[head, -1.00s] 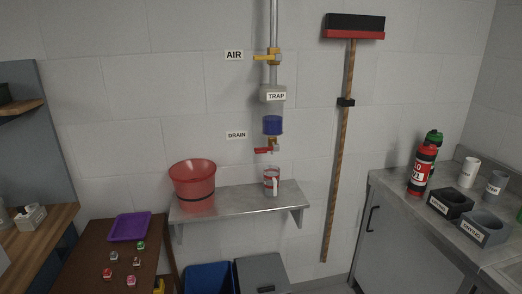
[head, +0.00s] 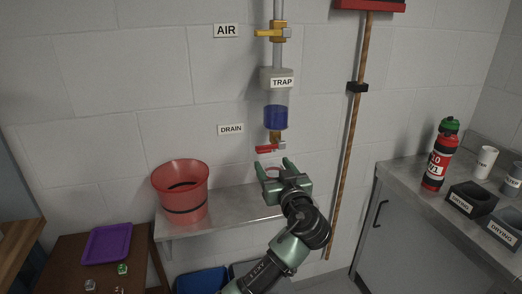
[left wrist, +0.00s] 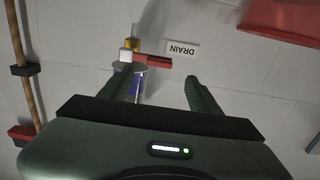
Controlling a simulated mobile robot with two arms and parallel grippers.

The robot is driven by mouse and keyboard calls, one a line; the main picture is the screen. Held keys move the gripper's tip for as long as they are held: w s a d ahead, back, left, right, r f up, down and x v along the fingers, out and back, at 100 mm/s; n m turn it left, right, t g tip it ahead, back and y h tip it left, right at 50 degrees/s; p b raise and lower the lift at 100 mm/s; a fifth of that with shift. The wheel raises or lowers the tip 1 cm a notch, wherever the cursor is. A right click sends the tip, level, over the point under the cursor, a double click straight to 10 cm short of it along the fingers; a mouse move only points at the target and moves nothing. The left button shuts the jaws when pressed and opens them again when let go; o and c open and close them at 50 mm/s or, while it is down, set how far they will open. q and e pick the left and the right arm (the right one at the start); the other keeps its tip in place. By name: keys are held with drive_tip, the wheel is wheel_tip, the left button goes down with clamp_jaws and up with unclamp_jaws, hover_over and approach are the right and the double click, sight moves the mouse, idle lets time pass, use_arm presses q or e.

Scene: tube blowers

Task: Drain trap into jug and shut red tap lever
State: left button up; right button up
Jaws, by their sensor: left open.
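The trap (head: 277,80) hangs on the wall pipe, with blue liquid (head: 276,117) in its clear bowl. Below it, the red tap lever (head: 266,149) lies level on the brass drain valve, pointing left. My left gripper (head: 272,165) is open and empty, just below and in front of the lever. In the left wrist view, which is upside down, the red lever (left wrist: 156,62) shows beyond and between the open fingers (left wrist: 160,85). My right gripper is not in view.
A red bucket (head: 180,192) stands at the left of the metal shelf (head: 232,207). The AIR valve (head: 272,34) is higher on the pipe. A broom (head: 349,150) hangs to the right.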

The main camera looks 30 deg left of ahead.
sight(265, 151)
use_arm(q)
drive_tip(key=p+x, duration=0.2)
drive_tip(key=x, duration=0.5)
drive_tip(key=shift+w+r+p, duration=0.15)
drive_tip(key=shift+p, duration=0.15)
clamp_jaws()
